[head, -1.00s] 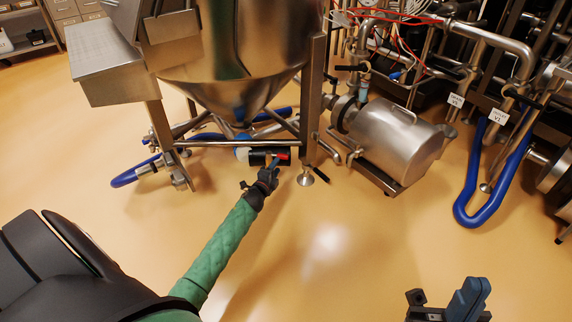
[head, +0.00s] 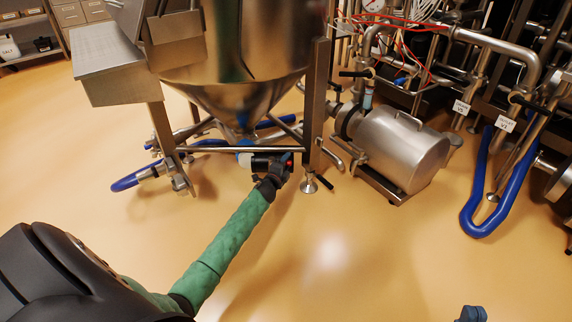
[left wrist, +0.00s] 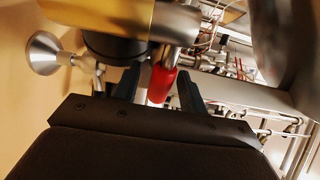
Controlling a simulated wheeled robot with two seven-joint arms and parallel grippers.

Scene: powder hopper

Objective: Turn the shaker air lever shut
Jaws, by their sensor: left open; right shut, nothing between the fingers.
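The shaker air lever has a red grip (left wrist: 162,83) on a metal stem. In the left wrist view the grip sits between the two dark fingers of my left gripper (left wrist: 158,92). The fingers are open, with a gap at the right finger; whether the left one touches I cannot tell. In the head view my left gripper (head: 280,168) is at the lever, below the steel hopper (head: 240,95), and only a bit of red (head: 290,160) shows past it.
A hopper frame leg (head: 315,105) stands just right of my left gripper, with a foot (head: 309,186) on the floor. A steel motor or pump (head: 405,150) and a blue hose (head: 483,228) are further right. The front floor is clear.

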